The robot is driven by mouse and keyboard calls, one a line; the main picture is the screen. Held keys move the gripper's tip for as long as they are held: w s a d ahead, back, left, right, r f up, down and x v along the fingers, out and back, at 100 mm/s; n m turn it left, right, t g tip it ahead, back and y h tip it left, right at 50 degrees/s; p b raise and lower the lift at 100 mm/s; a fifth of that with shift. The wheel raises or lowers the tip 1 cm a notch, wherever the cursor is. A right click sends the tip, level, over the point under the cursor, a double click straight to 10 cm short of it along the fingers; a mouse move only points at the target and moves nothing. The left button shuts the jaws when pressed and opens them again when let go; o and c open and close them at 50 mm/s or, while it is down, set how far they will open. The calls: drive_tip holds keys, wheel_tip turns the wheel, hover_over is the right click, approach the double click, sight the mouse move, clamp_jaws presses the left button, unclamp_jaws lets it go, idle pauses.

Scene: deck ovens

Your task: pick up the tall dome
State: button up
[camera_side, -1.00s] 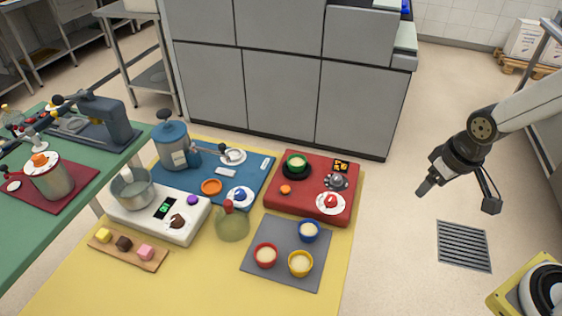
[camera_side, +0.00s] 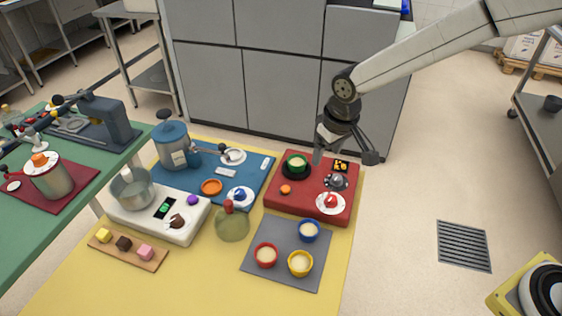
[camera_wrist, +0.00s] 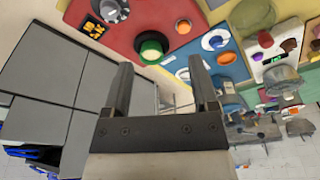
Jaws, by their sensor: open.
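The tall dome (camera_side: 232,225) is olive green with a red knob on top. It stands upright on the yellow table, between the white scale-like block and the grey mat. In the wrist view the dome (camera_wrist: 252,14) is at the top edge, partly cut off, with its red knob pointing down the picture. My gripper (camera_side: 319,157) is above the back of the red block, up and to the right of the dome and well apart from it. In the wrist view the two fingers of my gripper (camera_wrist: 165,82) are spread with nothing between them.
The red block (camera_side: 300,207) bears a green bowl, a small grey pot and a plate. The grey mat (camera_side: 255,268) holds several bowls. The white block (camera_side: 183,231) with a steel pot stands left of the dome. The blue mat (camera_side: 258,180) bears a blue-lidded canister (camera_side: 174,147).

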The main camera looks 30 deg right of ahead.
drive_tip(key=w+a+f+n, duration=0.15)
drive_tip(key=w+a, duration=0.35)
drive_tip(key=a, duration=0.7)
hover_over(228, 202)
drive_tip(key=f, duration=0.1)
drive_tip(key=s+f, duration=0.1)
drive_tip(key=f, duration=0.1)
drive_tip(key=shift+d+n+g, duration=0.15)
drive_tip(key=shift+n+g, duration=0.15)
drive_tip(key=shift+n, duration=0.05)
drive_tip(key=shift+f, duration=0.15)
drive_tip(key=shift+w+f, duration=0.2)
drive_tip(key=shift+f, duration=1)
drive_tip(key=shift+f, duration=0.1)
drive_tip(key=shift+w+f, duration=0.15)
drive_tip(key=shift+f, duration=1.1)
drive_tip(key=shift+w+f, duration=0.15)
drive_tip(key=shift+f, duration=1.05)
drive_tip(key=shift+a, duration=0.2)
